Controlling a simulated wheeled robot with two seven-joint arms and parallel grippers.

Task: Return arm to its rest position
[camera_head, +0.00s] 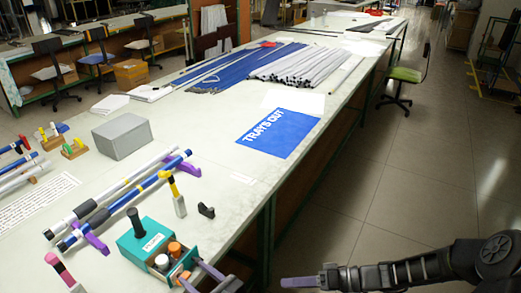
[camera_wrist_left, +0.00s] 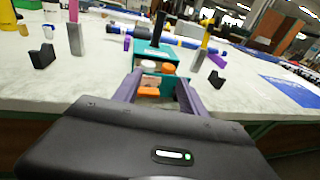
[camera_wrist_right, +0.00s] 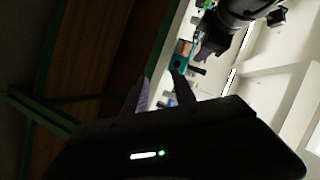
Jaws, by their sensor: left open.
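My left gripper (camera_head: 192,273) is at the bottom of the head view, by the front edge of the bench. In the left wrist view (camera_wrist_left: 160,80) its purple fingers are spread, with the front of a teal box (camera_head: 135,248) showing between or beyond them. The box holds bottles with white and orange caps (camera_head: 174,248). I cannot tell whether the fingers touch it. My right arm comes in from the right; its gripper (camera_head: 298,282) is over the floor, clear of the bench. In the right wrist view (camera_wrist_right: 161,77) its fingers are apart with nothing held.
Blue and white rods (camera_head: 130,185) lie on purple supports behind the box. A yellow-handled tool (camera_head: 176,195), black block (camera_head: 206,211), grey box (camera_head: 122,136) and blue "TRAYS OUT" mat (camera_head: 280,132) are on the bench (camera_head: 225,185). The floor right of the bench is open.

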